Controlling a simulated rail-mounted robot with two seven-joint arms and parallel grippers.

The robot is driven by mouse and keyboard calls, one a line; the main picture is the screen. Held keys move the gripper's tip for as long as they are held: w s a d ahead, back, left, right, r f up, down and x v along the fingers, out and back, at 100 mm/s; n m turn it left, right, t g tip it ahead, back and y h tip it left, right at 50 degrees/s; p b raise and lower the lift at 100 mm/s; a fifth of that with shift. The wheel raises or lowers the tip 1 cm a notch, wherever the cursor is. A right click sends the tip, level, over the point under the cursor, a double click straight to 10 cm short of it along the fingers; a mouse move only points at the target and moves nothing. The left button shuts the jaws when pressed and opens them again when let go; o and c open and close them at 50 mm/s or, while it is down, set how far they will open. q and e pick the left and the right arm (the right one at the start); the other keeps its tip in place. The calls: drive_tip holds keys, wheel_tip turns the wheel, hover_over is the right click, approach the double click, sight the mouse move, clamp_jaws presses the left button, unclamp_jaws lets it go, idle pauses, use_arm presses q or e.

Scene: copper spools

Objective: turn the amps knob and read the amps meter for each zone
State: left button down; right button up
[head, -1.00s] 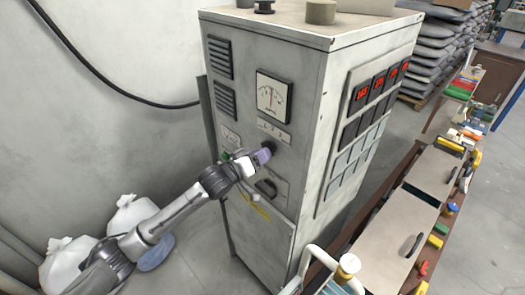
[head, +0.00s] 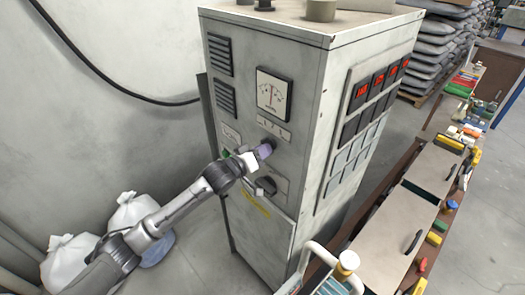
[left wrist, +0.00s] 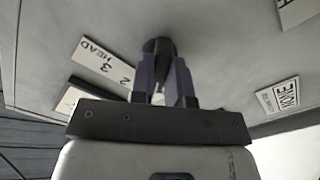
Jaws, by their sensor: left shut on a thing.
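The amps knob (head: 270,144) is a dark round knob on the front of the grey cabinet (head: 270,215). My left gripper (head: 264,151) is at this knob. In the left wrist view my left fingers (left wrist: 163,80) are shut on the dark knob (left wrist: 158,46), one finger on each side. The amps meter (head: 273,93) is a white square dial above the knob; its needle is near the middle, but the scale is too small to read. A label plate (left wrist: 104,62) with "2", "3" and "HEAD" lies beside the knob. My right gripper is not in view.
A second dark knob (head: 266,187) sits just below my left gripper. Red-lit displays (head: 378,82) are on the cabinet's right side. A bench (head: 395,225) with scattered items runs along the right. White sacks (head: 131,214) stand on the floor at left.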

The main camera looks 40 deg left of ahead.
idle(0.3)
use_arm(q)
drive_tip(key=shift+a+m+p, duration=0.2)
drive_tip(key=shift+m+p, duration=1)
drive_tip(key=shift+m, duration=5.6)
drive_tip(key=c, duration=1.1)
unclamp_jaws()
